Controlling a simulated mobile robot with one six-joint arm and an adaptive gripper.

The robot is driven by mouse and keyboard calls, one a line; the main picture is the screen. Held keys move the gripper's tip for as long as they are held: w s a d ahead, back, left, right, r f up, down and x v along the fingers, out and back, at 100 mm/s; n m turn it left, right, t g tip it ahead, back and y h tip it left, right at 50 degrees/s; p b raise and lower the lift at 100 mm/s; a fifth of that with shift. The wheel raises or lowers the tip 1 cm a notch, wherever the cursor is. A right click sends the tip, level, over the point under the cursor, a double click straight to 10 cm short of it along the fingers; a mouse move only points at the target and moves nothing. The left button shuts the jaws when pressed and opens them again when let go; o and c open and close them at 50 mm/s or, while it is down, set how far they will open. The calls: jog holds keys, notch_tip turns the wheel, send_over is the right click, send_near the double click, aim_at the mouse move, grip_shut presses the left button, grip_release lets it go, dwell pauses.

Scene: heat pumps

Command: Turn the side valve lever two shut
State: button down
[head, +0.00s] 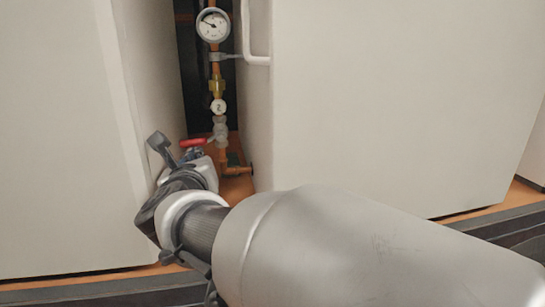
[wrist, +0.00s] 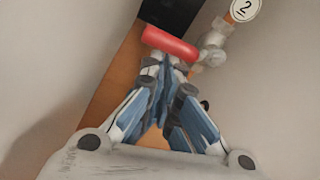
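The side valve lever is a red handle (head: 193,142) on the pipe in the gap between two pale cabinets. In the wrist view the red lever (wrist: 170,45) lies across the picture, just beyond my fingertips. It joins a pale valve body (wrist: 212,48) at its right. A round tag marked 2 (wrist: 244,9) sits above that valve. My gripper (wrist: 170,68) has its blue-sided fingers drawn together at the tips, with nothing seen between them. In the head view my gripper (head: 192,154) is just below the lever, partly hidden by my wrist. Whether the tips touch the lever is unclear.
A pressure gauge (head: 213,25) stands higher on the copper pipe. The left cabinet (head: 70,140) and right cabinet (head: 390,100) wall in a narrow gap on both sides. A white pipe handle (head: 250,45) is on the right cabinet. The orange floor (head: 235,188) shows below the valve.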

jog(key=shift+s+r, duration=0.1)
jog(key=shift+r, duration=0.1)
jog(key=v, duration=1.1)
jog(key=shift+s, duration=0.4)
jog(key=c, duration=2.3)
grip_release()
jog(key=shift+d, duration=0.15)
jog(key=o, duration=0.4)
jog(key=shift+w+d+f, duration=0.1)
